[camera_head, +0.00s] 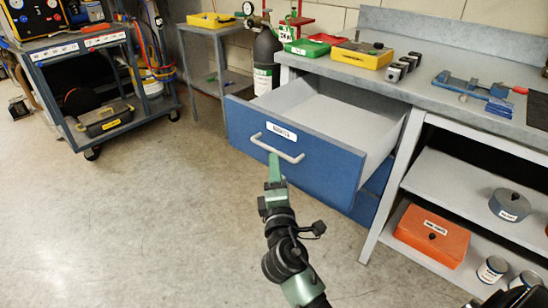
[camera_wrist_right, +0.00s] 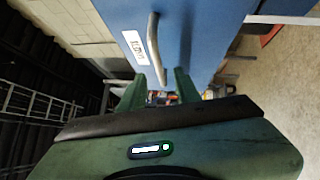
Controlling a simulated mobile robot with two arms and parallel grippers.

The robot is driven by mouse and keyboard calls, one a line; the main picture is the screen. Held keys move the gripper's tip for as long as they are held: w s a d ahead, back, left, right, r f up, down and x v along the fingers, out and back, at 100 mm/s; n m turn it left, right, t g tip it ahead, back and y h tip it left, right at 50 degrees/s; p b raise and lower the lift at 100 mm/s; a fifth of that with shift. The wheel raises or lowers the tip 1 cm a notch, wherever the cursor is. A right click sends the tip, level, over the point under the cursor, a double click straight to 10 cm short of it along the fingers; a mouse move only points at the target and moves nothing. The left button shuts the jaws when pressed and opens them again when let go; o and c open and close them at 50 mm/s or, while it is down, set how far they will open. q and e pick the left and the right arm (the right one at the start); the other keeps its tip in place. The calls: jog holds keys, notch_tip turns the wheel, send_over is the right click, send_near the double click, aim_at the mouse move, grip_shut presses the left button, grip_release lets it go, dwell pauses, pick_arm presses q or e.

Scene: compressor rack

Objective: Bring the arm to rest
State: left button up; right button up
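My right gripper (camera_head: 275,168) is at the front of the blue drawer (camera_head: 330,165), just below its pale bar handle (camera_head: 278,147). The drawer is pulled well out of the bench and its visible inside is empty. In the right wrist view, the two green fingers (camera_wrist_right: 158,80) stand apart with a gap between them. The handle (camera_wrist_right: 153,45) shows ahead, its lower end in line with that gap; I cannot tell whether it touches a finger. My left gripper is not in view.
A grey workbench (camera_head: 450,75) with tools on top stands at the right, with an orange box (camera_head: 432,235) on its lower shelf. A tool cart (camera_head: 75,48) is at the left. A dark gas cylinder (camera_head: 266,55) stands behind the drawer. The floor (camera_head: 150,220) at left is clear.

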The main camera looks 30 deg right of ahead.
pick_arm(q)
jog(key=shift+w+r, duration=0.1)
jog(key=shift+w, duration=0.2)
pick_arm(e)
jog(key=shift+s+a, duration=0.25)
jog(key=shift+s, duration=0.4)
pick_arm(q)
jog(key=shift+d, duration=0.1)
pick_arm(e)
jog(key=shift+f, duration=0.15)
